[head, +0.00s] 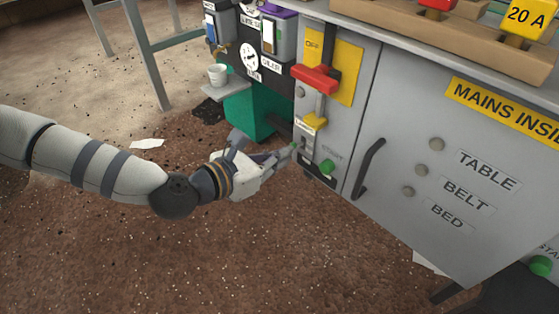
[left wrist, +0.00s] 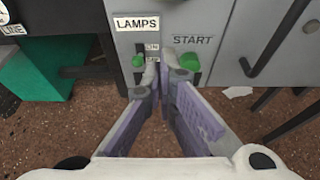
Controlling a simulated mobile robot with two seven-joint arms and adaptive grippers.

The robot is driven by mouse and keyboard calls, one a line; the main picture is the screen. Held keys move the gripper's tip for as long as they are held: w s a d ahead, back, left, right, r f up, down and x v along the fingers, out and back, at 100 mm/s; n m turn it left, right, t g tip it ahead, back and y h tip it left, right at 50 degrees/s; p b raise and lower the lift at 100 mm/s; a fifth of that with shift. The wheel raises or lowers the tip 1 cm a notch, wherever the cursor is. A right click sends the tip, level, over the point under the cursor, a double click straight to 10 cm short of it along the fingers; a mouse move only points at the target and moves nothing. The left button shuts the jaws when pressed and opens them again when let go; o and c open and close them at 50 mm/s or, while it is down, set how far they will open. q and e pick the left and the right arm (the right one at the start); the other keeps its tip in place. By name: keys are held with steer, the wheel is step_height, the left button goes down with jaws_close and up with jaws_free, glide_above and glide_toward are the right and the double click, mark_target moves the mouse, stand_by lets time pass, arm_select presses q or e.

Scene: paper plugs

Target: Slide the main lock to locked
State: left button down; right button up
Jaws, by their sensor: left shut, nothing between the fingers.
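A grey switch panel with a yellow OFF plate (head: 346,72) carries a red handle (head: 316,79). Below the handle, on a pale slide, is a yellow piece (head: 314,122), which may be the main lock; I cannot tell for sure. My left gripper (head: 293,151) is shut and empty, below the yellow piece at the lower part of the panel. In the left wrist view its fingertips (left wrist: 160,68) are together in front of the lamp switch, between a green knob (left wrist: 138,61) and a green START button (left wrist: 190,61). Whether they touch the panel is unclear. The lock does not show there.
A black door handle (head: 369,168) sticks out right of the panel. A teal bin (head: 257,110) stands under the gauge panel, and a white cup (head: 217,75) is on a small shelf. Brown floor below the arm is mostly clear.

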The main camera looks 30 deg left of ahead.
mark_target(317, 109)
arm_select(q)
steer(key=w, duration=0.1)
steer(key=w+d+r, duration=0.1)
steer(key=w, duration=0.1)
steer(key=w+d, duration=0.1)
steer(key=w, duration=0.1)
steer(key=shift+w+r, duration=0.2)
steer(key=shift+w, duration=0.05)
steer(key=shift+r, duration=0.2)
